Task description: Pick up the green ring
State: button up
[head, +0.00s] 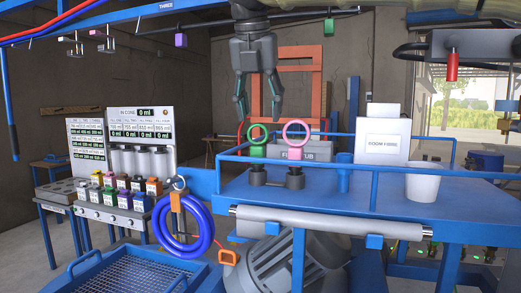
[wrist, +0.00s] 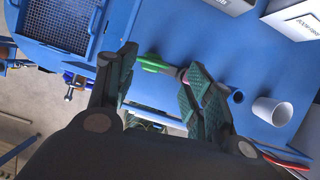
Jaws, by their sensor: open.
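The green ring (head: 257,148) stands upright on a dark stand on the blue bench, at the middle of the head view. A pink ring (head: 296,132) stands upright just to its right. My gripper (head: 259,116) points down above the green ring, open and empty, with its fingertips apart from the ring. In the wrist view the green ring (wrist: 153,63) shows edge-on between the two fingers of my gripper (wrist: 158,62). The pink ring is partly hidden there by the right finger.
A blue rail (head: 335,163) runs around the bench top (head: 350,187). A white cup (head: 422,182), a blue cup (head: 344,175), a grey tub (head: 305,153) and a white box (head: 384,141) stand on the bench. A blue hose coil (head: 183,250) hangs at the left.

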aim_at(259, 130)
jog(key=w+f, duration=0.2)
jog(key=f, duration=0.1)
jog(key=shift+w+a, duration=0.15)
jog(key=shift+a, duration=0.25)
jog(key=shift+d+f, duration=0.2)
jog(key=shift+f, duration=0.1)
jog(key=p+x, duration=0.1)
jog(key=x, duration=0.3)
jog(key=shift+f, duration=0.1)
jog(key=shift+s, duration=0.25)
jog(key=shift+c, duration=0.4)
jog(key=shift+w, duration=0.1)
jog(key=c, duration=0.7)
